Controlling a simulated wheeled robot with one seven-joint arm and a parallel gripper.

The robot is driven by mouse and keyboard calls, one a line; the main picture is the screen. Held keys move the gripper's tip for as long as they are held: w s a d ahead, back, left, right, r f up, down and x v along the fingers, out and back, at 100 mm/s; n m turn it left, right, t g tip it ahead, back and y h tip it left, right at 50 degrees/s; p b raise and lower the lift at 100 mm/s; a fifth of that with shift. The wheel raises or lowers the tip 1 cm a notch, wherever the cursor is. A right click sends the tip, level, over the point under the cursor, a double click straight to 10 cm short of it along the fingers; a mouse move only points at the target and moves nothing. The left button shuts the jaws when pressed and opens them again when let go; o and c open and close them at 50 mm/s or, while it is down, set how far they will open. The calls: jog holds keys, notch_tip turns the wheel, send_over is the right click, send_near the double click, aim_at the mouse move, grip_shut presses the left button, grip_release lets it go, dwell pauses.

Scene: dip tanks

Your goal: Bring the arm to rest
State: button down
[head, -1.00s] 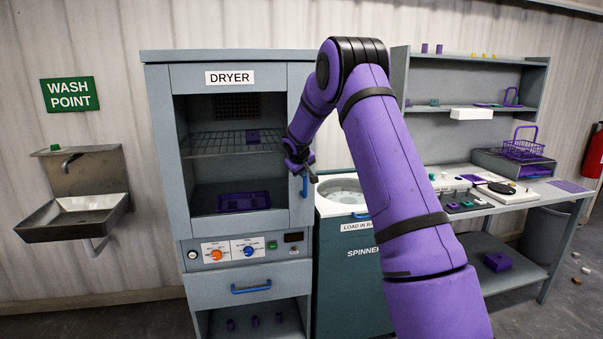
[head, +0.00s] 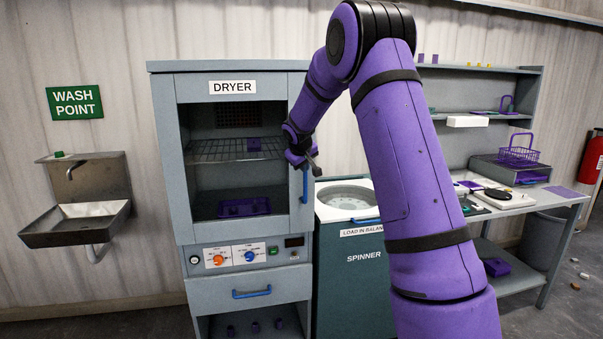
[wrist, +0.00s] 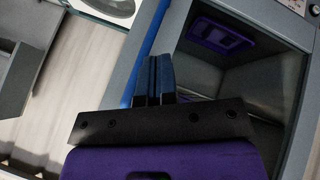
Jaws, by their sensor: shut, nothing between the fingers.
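My purple arm reaches up and bends down toward the front of the dryer (head: 240,68). My gripper (head: 315,165) hangs in front of the dryer's right side, close to the blue door handle (head: 305,187). In the wrist view my gripper (wrist: 153,75) shows its two dark fingers together, with nothing between them. The blue handle (wrist: 150,45) runs along the left of the fingers there. I cannot tell whether they touch it. Behind the dryer's front opening, a purple tray (wrist: 222,37) lies on the dryer floor; it also shows in the head view (head: 243,207).
A spinner (head: 350,255) stands right of the dryer. A workbench with a shelf (head: 470,115) and a purple wire basket (head: 517,155) is farther right, partly behind my arm. A wash basin (head: 80,225) is on the left wall. Floor at the lower left is clear.

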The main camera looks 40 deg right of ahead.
jog(key=s+a+r+y, duration=0.1)
jog(key=s+a+r, duration=0.55)
jog(key=s, duration=0.45)
jog(key=s+a+r+y, duration=0.1)
jog(key=s+a+r, duration=0.5)
jog(key=s+a, duration=0.3)
jog(key=s+a+f+y, duration=0.1)
jog(key=s+a, duration=0.2)
jog(key=s, duration=0.6)
jog(key=s+a+f+y, duration=0.1)
jog(key=s+a, duration=0.2)
jog(key=s, duration=0.6)
jog(key=s+a+f+y, duration=0.1)
jog(key=s+a, duration=0.3)
jog(key=s, duration=0.5)
